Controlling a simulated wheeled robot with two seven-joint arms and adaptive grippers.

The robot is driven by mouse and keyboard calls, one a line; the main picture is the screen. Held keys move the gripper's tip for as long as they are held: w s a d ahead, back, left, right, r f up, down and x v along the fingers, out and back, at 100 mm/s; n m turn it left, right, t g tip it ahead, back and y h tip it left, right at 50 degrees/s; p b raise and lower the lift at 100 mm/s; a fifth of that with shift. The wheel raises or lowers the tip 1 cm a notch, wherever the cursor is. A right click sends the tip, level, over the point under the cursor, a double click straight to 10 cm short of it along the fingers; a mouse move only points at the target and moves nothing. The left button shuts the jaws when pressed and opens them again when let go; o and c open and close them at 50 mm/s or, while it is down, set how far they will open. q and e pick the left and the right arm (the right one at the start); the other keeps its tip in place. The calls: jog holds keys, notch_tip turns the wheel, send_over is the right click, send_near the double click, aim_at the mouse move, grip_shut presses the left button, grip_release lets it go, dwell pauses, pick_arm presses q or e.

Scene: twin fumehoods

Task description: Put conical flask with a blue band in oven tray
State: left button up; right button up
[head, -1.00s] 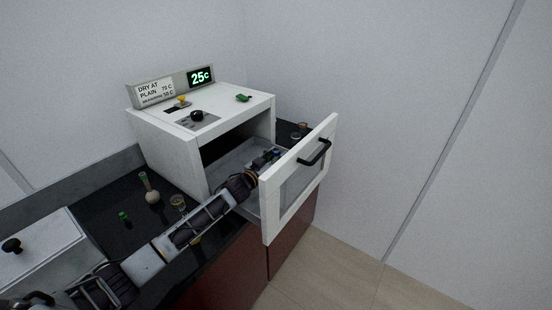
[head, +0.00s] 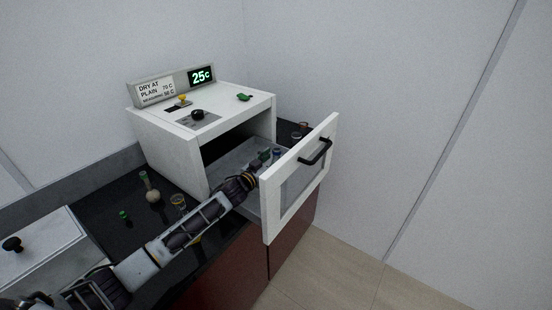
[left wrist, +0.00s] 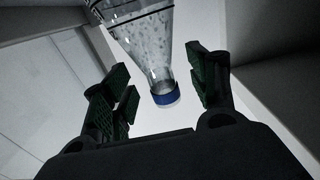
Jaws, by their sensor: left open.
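The conical flask with a blue band (left wrist: 148,40) shows in the left wrist view, its blue-banded neck end between my left gripper's fingers, with gaps on both sides. In the head view the flask (head: 278,154) is small, just past the fingertips in the pulled-out oven tray. My left gripper (head: 267,159) is open and reaches low into the tray; its spread green-padded fingers show in the left wrist view (left wrist: 166,88). The oven tray (head: 237,157) is grey, behind a white front panel with a black handle. My right gripper is not in view.
The white oven (head: 172,150) stands on a black counter (head: 100,205), its display (head: 200,76) reading 25c. A round-bottomed flask (head: 152,195), a small glass with yellow (head: 178,202) and a green item (head: 124,215) stand left of my arm. The drawer front (head: 300,180) rises close beside my gripper.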

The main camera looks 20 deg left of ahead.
pick_arm(q)
jog(key=shift+b+v, duration=0.3)
jog(key=shift+v, duration=2.3)
jog(key=shift+s, duration=0.2)
jog(key=shift+c, duration=0.3)
